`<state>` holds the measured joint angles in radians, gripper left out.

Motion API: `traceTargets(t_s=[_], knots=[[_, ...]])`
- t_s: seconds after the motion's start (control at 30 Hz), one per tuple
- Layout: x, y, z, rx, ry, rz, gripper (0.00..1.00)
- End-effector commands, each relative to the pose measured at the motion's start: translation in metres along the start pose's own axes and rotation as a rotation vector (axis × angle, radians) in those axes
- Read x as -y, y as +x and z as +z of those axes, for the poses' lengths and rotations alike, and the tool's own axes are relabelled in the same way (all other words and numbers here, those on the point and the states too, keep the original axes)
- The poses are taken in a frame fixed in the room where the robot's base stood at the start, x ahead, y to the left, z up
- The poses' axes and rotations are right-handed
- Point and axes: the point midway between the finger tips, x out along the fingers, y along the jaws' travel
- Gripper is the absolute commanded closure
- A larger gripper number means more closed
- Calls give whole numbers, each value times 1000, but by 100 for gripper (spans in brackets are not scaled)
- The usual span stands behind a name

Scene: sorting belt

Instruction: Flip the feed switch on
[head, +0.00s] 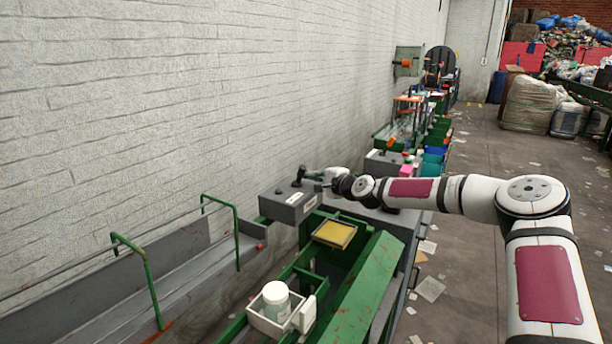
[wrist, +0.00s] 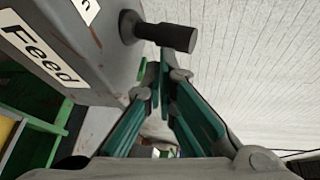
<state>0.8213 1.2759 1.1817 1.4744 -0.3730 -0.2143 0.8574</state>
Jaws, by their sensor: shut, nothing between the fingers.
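The feed switch is a dark lever with a cylindrical black grip (wrist: 172,37) on a grey box (wrist: 115,45). A white label reading "Feed" (wrist: 40,45) is on the box, with part of a second label ending in "n" above it. In the head view the lever (head: 300,174) stands up from the top of the grey box (head: 285,206), leaning toward my gripper. My gripper (wrist: 159,74) is shut and empty, its fingertips right beside the lever grip. I cannot tell whether they touch. The gripper also shows in the head view (head: 314,174), small, just right of the lever.
A green frame (head: 365,290) with a yellow pad (head: 334,233) and a white holder with a jar (head: 276,300) stands in front of the box. A grey chute with green rails (head: 150,275) is at left. A white brick wall (head: 180,120) runs behind.

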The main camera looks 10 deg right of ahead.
Motion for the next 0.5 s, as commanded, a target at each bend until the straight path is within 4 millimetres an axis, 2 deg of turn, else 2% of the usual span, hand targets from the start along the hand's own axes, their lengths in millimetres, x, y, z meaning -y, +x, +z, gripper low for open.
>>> traceTargets(t_s=[0.5], knots=[[2, 5, 7, 8, -1, 3, 100]])
